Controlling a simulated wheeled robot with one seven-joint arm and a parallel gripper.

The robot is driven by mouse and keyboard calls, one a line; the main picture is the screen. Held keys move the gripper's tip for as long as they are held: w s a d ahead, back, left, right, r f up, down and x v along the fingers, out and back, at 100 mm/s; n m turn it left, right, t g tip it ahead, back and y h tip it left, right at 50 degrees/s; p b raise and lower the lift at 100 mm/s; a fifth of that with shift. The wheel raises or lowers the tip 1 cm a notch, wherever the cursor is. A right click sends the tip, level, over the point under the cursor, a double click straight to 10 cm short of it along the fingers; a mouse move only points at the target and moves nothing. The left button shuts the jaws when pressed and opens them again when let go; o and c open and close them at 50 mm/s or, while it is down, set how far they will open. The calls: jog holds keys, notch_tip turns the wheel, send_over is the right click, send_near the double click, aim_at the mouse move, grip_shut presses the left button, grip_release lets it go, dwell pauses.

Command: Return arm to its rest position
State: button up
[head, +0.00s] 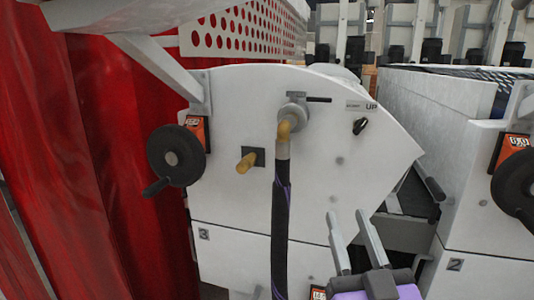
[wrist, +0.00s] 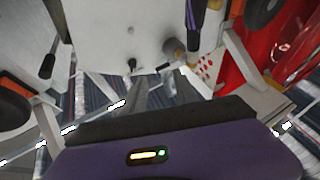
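My gripper (head: 347,213) is at the lower right of the head view, in front of the white machine panel marked 3 (head: 330,170). Its two grey fingers point up and stand apart with nothing between them. My gripper appears clear of the panel, though the exact gap cannot be told.
A black hose (head: 281,230) hangs from a brass elbow left of my gripper. A brass stub (head: 247,162), a black handwheel (head: 176,156) and a black switch knob (head: 360,126) project from the panel. Unit 2 (head: 485,270) stands right, beyond a gap; red curtains (head: 100,150) hang left.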

jog(key=s+d+f+g, duration=0.2)
jog(key=s+f, duration=0.6)
jog(key=s, duration=0.4)
jog(key=s+d+f+m+g+h, duration=0.1)
jog(key=s+d+f+g, duration=0.1)
jog(key=s+f, duration=0.7)
jog(key=s+d+f+g+h, duration=0.1)
jog(key=s+d+f+g, duration=0.2)
jog(key=s+f, duration=0.5)
jog(key=s+g, duration=0.1)
jog(key=s, duration=0.6)
jog(key=shift+s+f, duration=0.25)
jog(key=shift+f, duration=0.15)
